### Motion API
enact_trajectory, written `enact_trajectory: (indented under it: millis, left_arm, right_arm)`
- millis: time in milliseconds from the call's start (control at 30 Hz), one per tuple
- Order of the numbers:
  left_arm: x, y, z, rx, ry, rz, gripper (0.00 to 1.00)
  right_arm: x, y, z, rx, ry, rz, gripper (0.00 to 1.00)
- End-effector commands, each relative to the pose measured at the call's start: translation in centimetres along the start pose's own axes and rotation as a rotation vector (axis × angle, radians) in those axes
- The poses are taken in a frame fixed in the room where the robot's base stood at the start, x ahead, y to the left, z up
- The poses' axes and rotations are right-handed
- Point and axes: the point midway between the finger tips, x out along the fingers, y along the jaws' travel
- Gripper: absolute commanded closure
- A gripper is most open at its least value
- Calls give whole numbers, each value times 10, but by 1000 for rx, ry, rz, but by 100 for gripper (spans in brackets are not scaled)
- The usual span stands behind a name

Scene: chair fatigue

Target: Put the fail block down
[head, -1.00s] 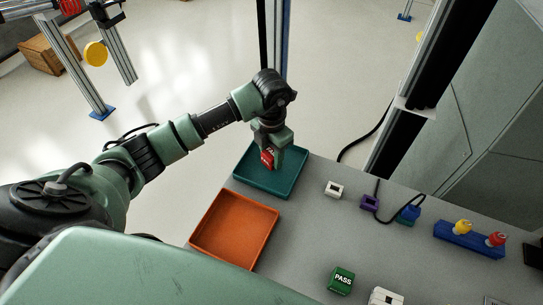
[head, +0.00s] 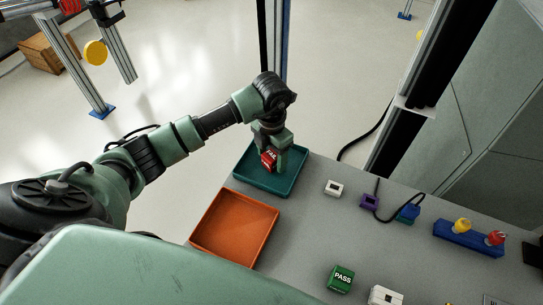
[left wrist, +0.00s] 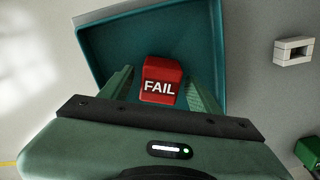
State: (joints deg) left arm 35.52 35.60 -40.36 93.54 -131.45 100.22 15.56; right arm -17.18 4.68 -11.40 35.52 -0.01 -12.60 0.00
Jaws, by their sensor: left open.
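The red fail block (head: 268,160) is at the teal tray (head: 259,184), with its FAIL label showing. In the left wrist view the block (left wrist: 161,88) is between the two fingers, with a gap on each side, and the tray's wall (left wrist: 150,38) rises behind it. I cannot tell whether its underside touches the tray floor. My left gripper (head: 272,162) is open over the tray, pointing down around the block. My right gripper is not in view.
An orange tray (head: 234,228) is nearer on the grey table (head: 305,240). A green PASS block (head: 341,279), a white part (head: 334,189), a purple part (head: 369,202) and a blue rack (head: 468,239) with yellow and red pieces are to the right.

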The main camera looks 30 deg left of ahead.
Motion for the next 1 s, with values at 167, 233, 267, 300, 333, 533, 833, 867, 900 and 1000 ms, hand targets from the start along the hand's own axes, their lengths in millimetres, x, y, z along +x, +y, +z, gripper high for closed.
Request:
enact_trajectory:
  millis: [167,233,267,300,333,533,833,867,900,1000]
  left_arm:
    - [-33,1,2,2,-8,3,38]
    - [-48,2,2,1,-8,4,38]
    - [-55,2,2,1,-8,5,38]
    - [-64,1,2,1,-8,4,38]
    - [-70,1,1,0,-7,5,38]
    - [-103,1,1,0,-5,1,38]
    - [-116,0,0,0,-1,1,38]
    - [-116,0,0,0,-1,1,38]
    - [-116,0,0,0,-1,1,38]
    - [-116,0,0,0,-1,1,38]
  right_arm:
    - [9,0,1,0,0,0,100]
    - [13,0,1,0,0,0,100]
    - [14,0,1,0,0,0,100]
    - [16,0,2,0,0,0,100]
    - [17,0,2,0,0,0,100]
    - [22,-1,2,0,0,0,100]
    - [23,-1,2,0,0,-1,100]
    - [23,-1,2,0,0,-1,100]
    - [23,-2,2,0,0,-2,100]
    - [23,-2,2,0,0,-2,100]
